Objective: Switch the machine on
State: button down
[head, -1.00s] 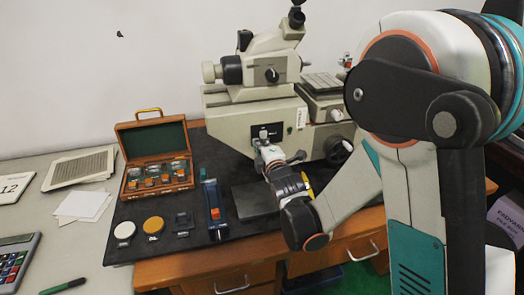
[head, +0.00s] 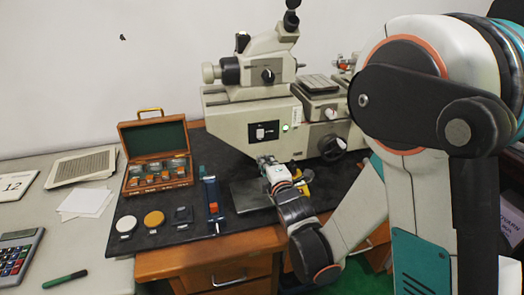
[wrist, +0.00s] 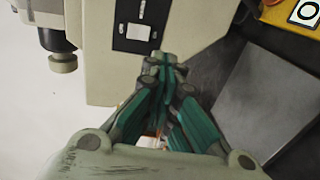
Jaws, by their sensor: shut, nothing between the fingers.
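The machine (head: 232,120) is a beige microscope-like device standing at the back of the table. Just right of the panel a small lamp (head: 286,128) glows green. The panel also shows in the wrist view (wrist: 139,22), at the top centre. My gripper (head: 265,160) is just below the panel, in front of the machine, apart from the panel. In the wrist view its green-padded fingers (wrist: 165,65) are closed together and empty. The exact rocker position is too small to tell.
A dark metal plate (head: 250,196) lies below my gripper. An open wooden box (head: 133,187) with several orange-marked pieces, plus discs, lies further left. A yellow object (wrist: 296,12) is at the wrist view's upper right.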

jog(key=b+v, duration=0.1)
jog(key=v, duration=0.1)
jog(key=f+v, duration=0.1)
jog(key=v, duration=0.1)
jog(key=shift+s+b, duration=0.25)
jog(key=shift+b, duration=0.15)
jog(key=shift+d, duration=0.1)
